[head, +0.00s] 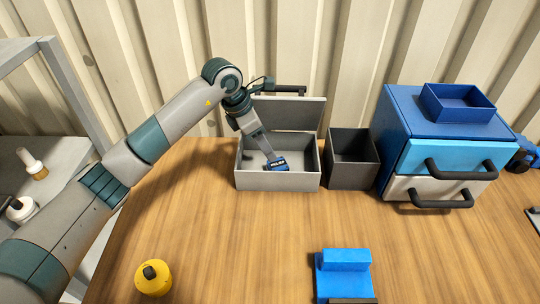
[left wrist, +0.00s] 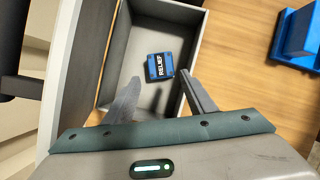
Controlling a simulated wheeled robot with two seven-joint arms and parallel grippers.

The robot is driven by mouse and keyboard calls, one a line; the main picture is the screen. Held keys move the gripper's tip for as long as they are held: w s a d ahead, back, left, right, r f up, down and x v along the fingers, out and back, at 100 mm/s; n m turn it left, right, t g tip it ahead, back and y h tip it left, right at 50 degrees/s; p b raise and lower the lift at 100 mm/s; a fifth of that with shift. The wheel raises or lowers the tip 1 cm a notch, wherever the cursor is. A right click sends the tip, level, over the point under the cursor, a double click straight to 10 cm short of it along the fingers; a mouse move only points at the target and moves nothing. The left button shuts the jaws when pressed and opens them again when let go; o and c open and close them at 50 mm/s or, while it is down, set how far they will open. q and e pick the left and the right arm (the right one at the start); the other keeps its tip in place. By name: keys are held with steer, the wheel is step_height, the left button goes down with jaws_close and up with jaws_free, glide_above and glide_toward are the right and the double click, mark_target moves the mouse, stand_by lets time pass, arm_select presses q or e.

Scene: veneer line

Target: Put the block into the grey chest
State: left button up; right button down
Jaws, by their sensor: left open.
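The grey chest (head: 252,181) stands on the table with its lid (head: 300,114) raised at the back; its wall also shows in the left wrist view (left wrist: 194,42). The block (head: 277,165) is small and blue with a dark face, and its label reads RELIEF in the left wrist view (left wrist: 160,66). It is within the chest's opening; I cannot tell whether it rests on the floor. My left gripper (head: 267,154) reaches down into the chest. Its fingers (left wrist: 160,88) are spread, with the block just beyond the tips and apart from them. My right gripper is not in view.
A dark open bin (head: 352,178) stands right of the chest. Beyond it is a blue drawer unit (head: 400,130) with a blue tray (head: 458,109) on top. A blue stepped piece (head: 343,274) and a yellow round object (head: 153,278) are near the front. The middle table is clear.

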arm_select(q)
steer(key=shift+s+a+r, duration=0.1)
steer(key=shift+a+r, duration=0.15)
steer(key=shift+r, duration=0.35)
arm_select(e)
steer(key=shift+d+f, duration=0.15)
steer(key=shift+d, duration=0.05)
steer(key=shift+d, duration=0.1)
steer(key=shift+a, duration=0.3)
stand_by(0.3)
